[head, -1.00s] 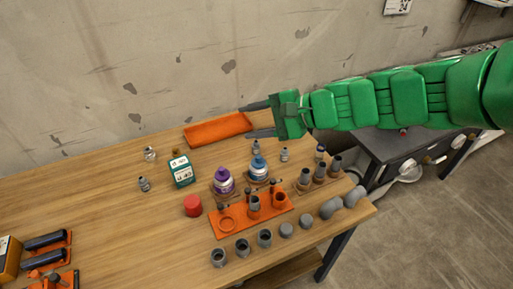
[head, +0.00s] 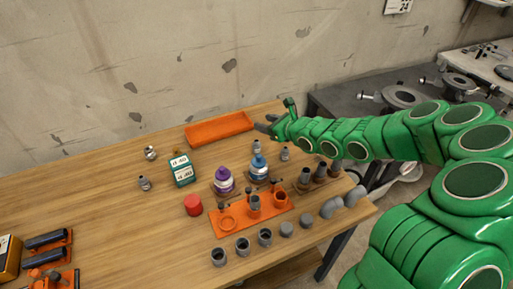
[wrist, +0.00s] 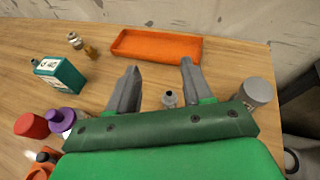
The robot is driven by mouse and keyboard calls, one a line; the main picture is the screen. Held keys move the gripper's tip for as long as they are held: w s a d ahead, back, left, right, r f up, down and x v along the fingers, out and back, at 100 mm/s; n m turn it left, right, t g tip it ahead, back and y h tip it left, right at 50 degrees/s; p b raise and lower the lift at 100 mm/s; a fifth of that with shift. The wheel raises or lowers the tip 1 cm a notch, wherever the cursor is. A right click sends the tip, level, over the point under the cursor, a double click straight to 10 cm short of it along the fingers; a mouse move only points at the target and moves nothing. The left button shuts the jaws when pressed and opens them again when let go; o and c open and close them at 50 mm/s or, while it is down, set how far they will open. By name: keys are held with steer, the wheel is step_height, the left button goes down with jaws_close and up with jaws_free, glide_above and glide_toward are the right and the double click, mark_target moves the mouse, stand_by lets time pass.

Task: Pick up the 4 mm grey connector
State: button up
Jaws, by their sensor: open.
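Several small grey connectors stand on the wooden table. In the head view, two stand behind the blue-capped bottle, a left one (head: 256,147) and a right one (head: 285,154); others are farther left (head: 144,184) (head: 150,153). I cannot read sizes, so I cannot tell which is the 4 mm one. My gripper (head: 263,123) is open and empty, above the table's back right part near the orange tray. In the wrist view, my gripper's jaws (wrist: 160,66) are spread, and one small grey connector (wrist: 170,98) shows between them, below and untouched.
The orange tray (head: 218,140) lies at the back. A teal box (head: 182,169), red cap (head: 193,205), purple-capped bottle (head: 223,180) and blue-capped bottle (head: 258,166) stand nearby. A grey cylinder (wrist: 257,91) is right of the jaws. An orange rack (head: 235,232) and grey fittings line the front.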

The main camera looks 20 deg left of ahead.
step_height(320, 180, down, 4)
steer(key=m, duration=0.1)
glide_toward(258, 141)
steer(key=shift+w+a+f+h, duration=0.15)
steer(key=shift+w+a, duration=0.1)
steer(key=shift+a, duration=0.35)
steer(key=shift+w+a+f+h, duration=0.1)
steer(key=shift+w+a+f, duration=0.1)
steer(key=shift+a, duration=0.4)
steer(key=shift+w+a+f+h, duration=0.15)
steer(key=shift+w+a, duration=0.1)
steer(key=shift+a, duration=0.35)
steer(key=shift+x, duration=1.8)
steer(key=shift+w+a+f, duration=0.25)
steer(key=shift+w+a, duration=0.05)
steer(key=shift+a, duration=0.35)
steer(key=shift+c, duration=0.5)
jaws_close()
